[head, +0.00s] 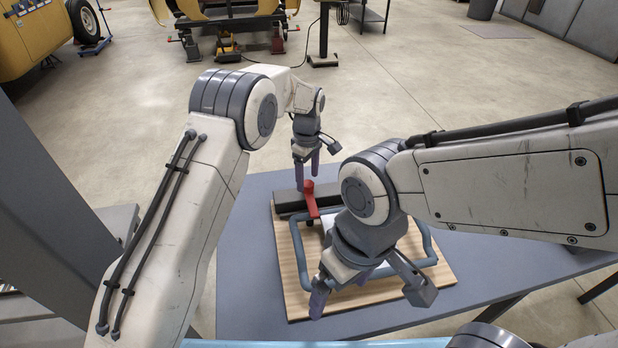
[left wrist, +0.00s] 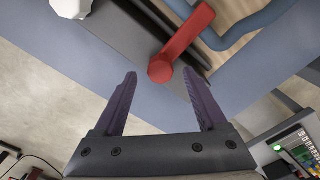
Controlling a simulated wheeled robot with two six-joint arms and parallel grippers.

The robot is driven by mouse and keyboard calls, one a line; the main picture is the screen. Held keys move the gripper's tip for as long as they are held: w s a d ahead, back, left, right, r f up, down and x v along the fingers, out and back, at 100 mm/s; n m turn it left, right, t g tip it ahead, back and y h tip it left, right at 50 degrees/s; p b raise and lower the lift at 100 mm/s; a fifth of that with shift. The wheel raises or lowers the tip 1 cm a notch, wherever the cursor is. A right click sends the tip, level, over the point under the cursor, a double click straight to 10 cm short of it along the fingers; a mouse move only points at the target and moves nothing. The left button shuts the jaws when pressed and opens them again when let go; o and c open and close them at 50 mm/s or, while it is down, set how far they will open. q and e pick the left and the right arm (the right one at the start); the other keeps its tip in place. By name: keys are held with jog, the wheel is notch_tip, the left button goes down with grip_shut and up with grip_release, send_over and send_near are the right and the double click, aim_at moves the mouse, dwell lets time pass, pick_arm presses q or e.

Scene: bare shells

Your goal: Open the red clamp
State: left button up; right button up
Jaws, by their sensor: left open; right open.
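The red clamp (head: 310,199) sits on a dark bar (head: 287,203) at the far side of a wooden board. In the left wrist view the red clamp (left wrist: 182,43) is a bar with a rounded end, and that end lies between and beyond my fingertips. My left gripper (head: 307,168) is open, pointing down just above the clamp; in the left wrist view my left gripper (left wrist: 164,82) has nothing between its fingers. I cannot tell whether it touches the clamp. My right gripper (head: 340,288) is open over the near part of the board and hides part of it.
The wooden board (head: 293,297) lies on a blue-grey table (head: 245,250) and carries a blue tube frame (head: 303,268) and a white sheet (head: 328,226). My right arm covers much of the table's right side. The concrete floor beyond is open, with vehicles farther back.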

pick_arm(q)
jog(key=shift+s+f, duration=0.1)
jog(key=shift+f, duration=0.9)
grip_shut()
jog(key=shift+r, duration=0.1)
dwell(0.7)
